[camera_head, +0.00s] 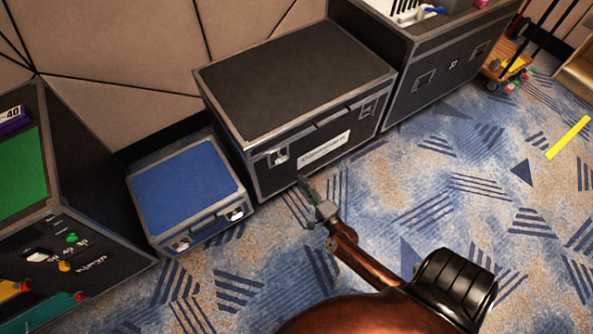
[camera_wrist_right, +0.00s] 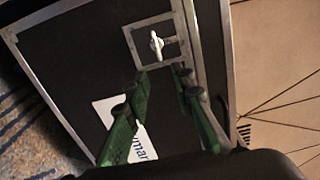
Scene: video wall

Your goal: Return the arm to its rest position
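My right gripper (camera_head: 306,190) is at the end of the copper-coloured arm, in front of the large black flight case (camera_head: 290,85). In the right wrist view its two green fingers (camera_wrist_right: 162,76) stand apart, with nothing seen between their tips. The case's dark face (camera_wrist_right: 75,55), a metal latch (camera_wrist_right: 157,43) and part of a white label (camera_wrist_right: 140,145) lie beyond the fingers. I cannot tell whether the fingers touch the case. My left gripper is not in view.
A small blue-topped case (camera_head: 185,185) stands left of the large case. A black case with a green top panel (camera_head: 20,170) stands at far left. Another black case (camera_head: 440,70) stands at the right. Patterned carpet (camera_head: 460,180) is clear, with a yellow strip (camera_head: 568,137).

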